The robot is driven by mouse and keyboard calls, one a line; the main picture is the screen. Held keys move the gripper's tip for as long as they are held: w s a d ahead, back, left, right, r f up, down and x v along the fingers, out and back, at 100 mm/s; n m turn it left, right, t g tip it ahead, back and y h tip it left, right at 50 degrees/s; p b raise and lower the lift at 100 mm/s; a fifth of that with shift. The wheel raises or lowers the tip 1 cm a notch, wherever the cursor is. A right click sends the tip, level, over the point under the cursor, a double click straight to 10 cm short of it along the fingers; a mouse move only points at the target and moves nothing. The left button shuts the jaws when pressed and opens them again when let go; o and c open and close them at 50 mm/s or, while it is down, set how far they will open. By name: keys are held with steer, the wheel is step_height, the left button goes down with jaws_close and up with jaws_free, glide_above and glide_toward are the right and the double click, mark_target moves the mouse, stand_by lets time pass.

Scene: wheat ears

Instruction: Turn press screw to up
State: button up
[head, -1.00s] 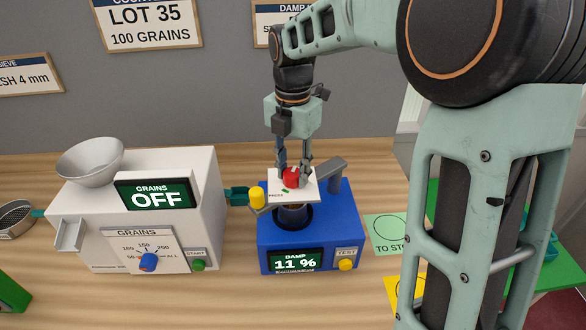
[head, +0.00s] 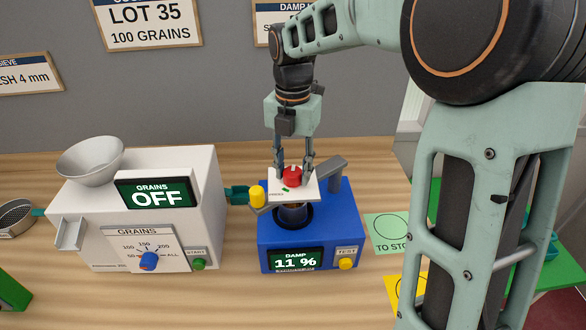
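The press screw is a red knob (head: 292,177) on a white plate (head: 275,186) above the blue damp meter (head: 335,225). A small green mark shows on the plate in front of the knob, and a small pale mark shows at the knob's far side. My gripper (head: 293,175) points straight down, with one finger on the left and one on the right of the knob. Whether both fingers touch it is too small to tell. The meter's screen (head: 295,261) reads DAMP 11 %. A dark cup opening (head: 292,213) shows under the plate.
A yellow knob (head: 257,196) sits at the plate's left end and a grey arm (head: 323,171) behind its right. The white grain counter (head: 190,220), reading OFF, stands left. A green card (head: 385,232) lies right. My arm covers the right side.

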mark_target(293, 171)
steer(key=shift+o, duration=1.2)
step_height(293, 171, up, 12)
